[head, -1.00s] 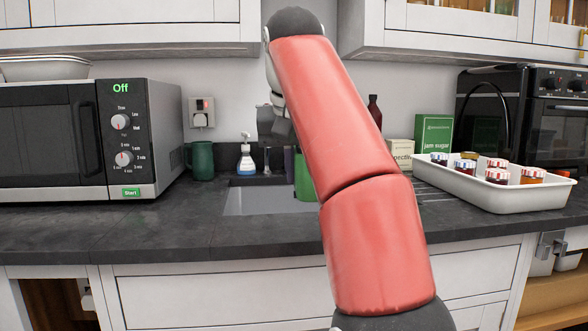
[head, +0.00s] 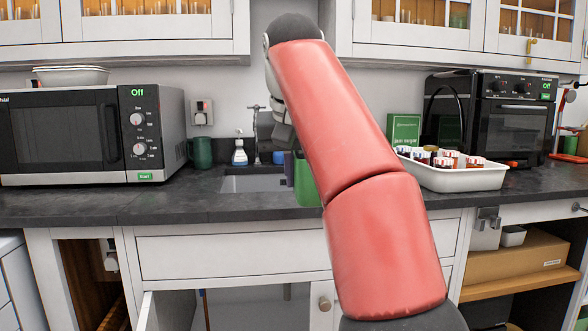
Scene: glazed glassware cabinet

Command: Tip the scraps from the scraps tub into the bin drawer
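A green tub (head: 306,185), likely the scraps tub, shows partly behind my red arm, in front of the sink and counter edge. It appears upright; its contents are hidden. My gripper (head: 287,150) is just above it, mostly behind my arm. The fingertips are not clear, but the tub keeps its place under the gripper as the view moves, so the gripper seems shut on it. A narrow purple part (head: 289,169) shows beside the tub. Below the counter is a wide closed white front (head: 235,257); I cannot tell which front is the bin drawer.
Under it a cupboard stands open, its door (head: 166,311) swung out at left. The microwave (head: 90,135) stands left, a white tray of jars (head: 460,178) right, and an oven (head: 505,118) behind it. A green mug (head: 201,152) and soap bottle (head: 240,153) stand by the sink (head: 250,184).

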